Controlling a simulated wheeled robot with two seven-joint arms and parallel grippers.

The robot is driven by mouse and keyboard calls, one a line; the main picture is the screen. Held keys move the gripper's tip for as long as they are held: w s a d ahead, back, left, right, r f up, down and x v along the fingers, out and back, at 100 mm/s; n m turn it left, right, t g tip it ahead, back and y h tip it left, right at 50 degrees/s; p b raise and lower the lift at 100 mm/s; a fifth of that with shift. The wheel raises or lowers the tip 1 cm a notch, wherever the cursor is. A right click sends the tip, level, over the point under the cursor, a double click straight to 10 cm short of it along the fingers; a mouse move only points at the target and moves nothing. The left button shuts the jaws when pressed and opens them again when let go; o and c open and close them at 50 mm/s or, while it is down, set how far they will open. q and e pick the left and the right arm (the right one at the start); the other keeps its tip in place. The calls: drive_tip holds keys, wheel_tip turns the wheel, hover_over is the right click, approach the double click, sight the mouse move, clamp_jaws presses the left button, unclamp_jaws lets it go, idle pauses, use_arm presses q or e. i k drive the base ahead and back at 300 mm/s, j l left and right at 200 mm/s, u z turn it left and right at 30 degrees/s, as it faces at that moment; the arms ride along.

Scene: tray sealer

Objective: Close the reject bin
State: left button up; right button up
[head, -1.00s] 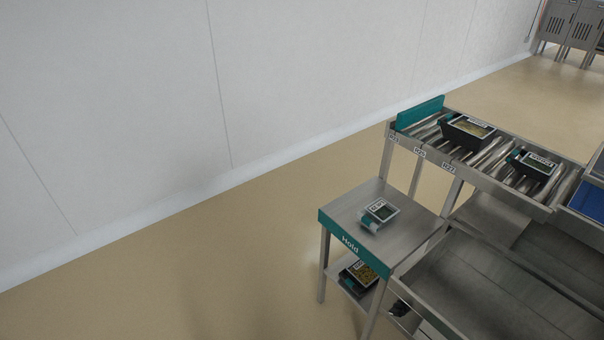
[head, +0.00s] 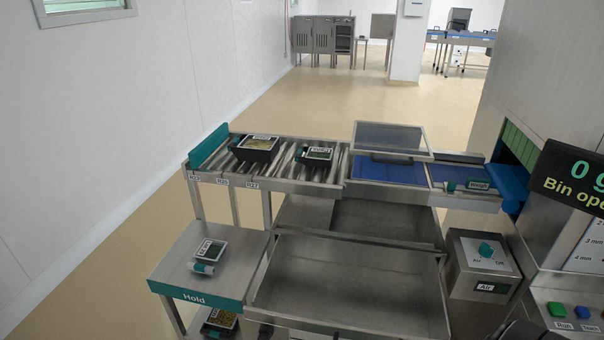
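A large empty steel bin (head: 350,290), which I take to be the reject bin, stands pulled out toward me below the conveyor. Its top is open and its inside shows bare metal. A display (head: 575,182) at the right edge, cut off by the frame, reads "Bin ope". Neither of my grippers shows in the head view. A dark shape at the bottom edge, right of the bin, is too cut off to identify.
A roller conveyor (head: 285,185) with black trays runs behind the bin. A clear-topped cover (head: 392,138) stands raised over the blue belt. The Hold table (head: 190,270) is left of the bin, the Air box (head: 480,268) right. A control panel (head: 572,318) is lower right.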

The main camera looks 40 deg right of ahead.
sight(307, 289)
drive_tip(key=z, duration=1.35)
